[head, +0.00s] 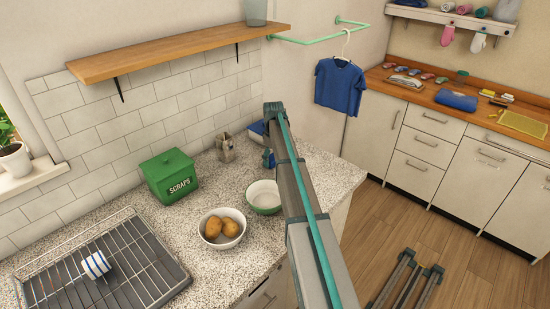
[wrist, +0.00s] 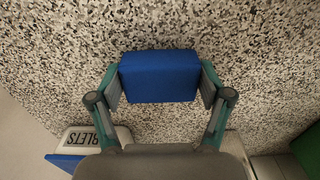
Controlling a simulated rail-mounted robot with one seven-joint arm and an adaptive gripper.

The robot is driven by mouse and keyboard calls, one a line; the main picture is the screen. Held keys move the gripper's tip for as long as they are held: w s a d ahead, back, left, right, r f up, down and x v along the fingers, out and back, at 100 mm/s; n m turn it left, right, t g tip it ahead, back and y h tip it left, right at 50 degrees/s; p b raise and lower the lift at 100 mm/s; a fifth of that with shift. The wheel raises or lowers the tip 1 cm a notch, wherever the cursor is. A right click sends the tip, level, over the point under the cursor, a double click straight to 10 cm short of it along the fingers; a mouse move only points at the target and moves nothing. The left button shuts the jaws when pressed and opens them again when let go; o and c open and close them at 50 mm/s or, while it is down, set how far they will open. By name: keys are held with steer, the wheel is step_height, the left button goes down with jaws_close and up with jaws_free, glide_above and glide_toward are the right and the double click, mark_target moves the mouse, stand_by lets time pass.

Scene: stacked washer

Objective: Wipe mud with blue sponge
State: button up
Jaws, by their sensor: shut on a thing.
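A blue sponge (wrist: 160,76) is held between the two fingers of my gripper (wrist: 160,82), over the speckled countertop (wrist: 255,60) in the wrist view. I cannot tell whether the sponge touches the counter. In the head view my gripper (head: 268,157) is at the back of the counter, mostly hidden by my own arm. I see no clear patch of mud in either view; the speckled stone makes small marks hard to tell.
On the counter are a green SCRAPS bin (head: 170,178), a green-white bowl (head: 264,197), a bowl of brown food (head: 222,229) and a dish rack (head: 120,270). A wooden shelf (head: 180,52) hangs above.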

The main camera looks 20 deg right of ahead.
steer(key=shift+s+a+r, duration=0.15)
steer(key=shift+a+r, duration=0.05)
steer(key=shift+a, duration=0.15)
step_height(320, 180, up, 3)
steer(key=shift+d+r+p, duration=0.1)
steer(key=shift+d+p, duration=0.05)
steer(key=shift+p, duration=0.6)
steer(key=shift+r+p, duration=1.05)
steer(key=shift+r, duration=1.2)
